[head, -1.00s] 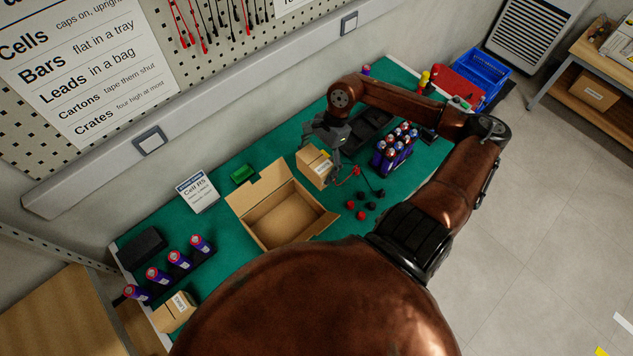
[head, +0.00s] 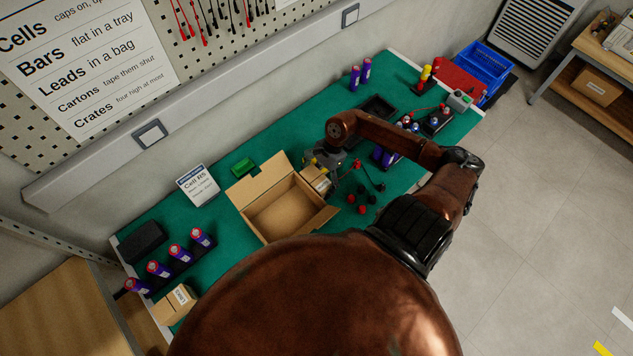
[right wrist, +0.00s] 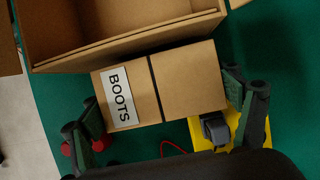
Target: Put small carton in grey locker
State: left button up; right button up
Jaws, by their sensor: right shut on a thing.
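The small carton (head: 315,181) is brown cardboard and stands on the green mat just right of a larger open box. In the right wrist view the carton (right wrist: 165,85) shows a white label reading BOOTS and a dark seam. My right gripper (head: 326,168) is above it, with one finger at each side of the carton, shut on it. The gripper hides part of the carton in the head view. I cannot make out a grey locker with certainty. My left gripper is not in view.
The open box (head: 283,212) is close beside the held carton. Red and black caps (head: 361,203) and purple cells (head: 383,156) lie to the right. Another small carton (head: 176,304) sits at the bench's near left. A blue crate (head: 484,66) is at the far end. Floor at right is clear.

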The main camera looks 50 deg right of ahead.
jog(key=o, duration=0.9)
jog(key=shift+f, duration=0.15)
jog(key=shift+c, duration=0.2)
jog(key=o, duration=0.5)
jog(key=shift+c, duration=0.2)
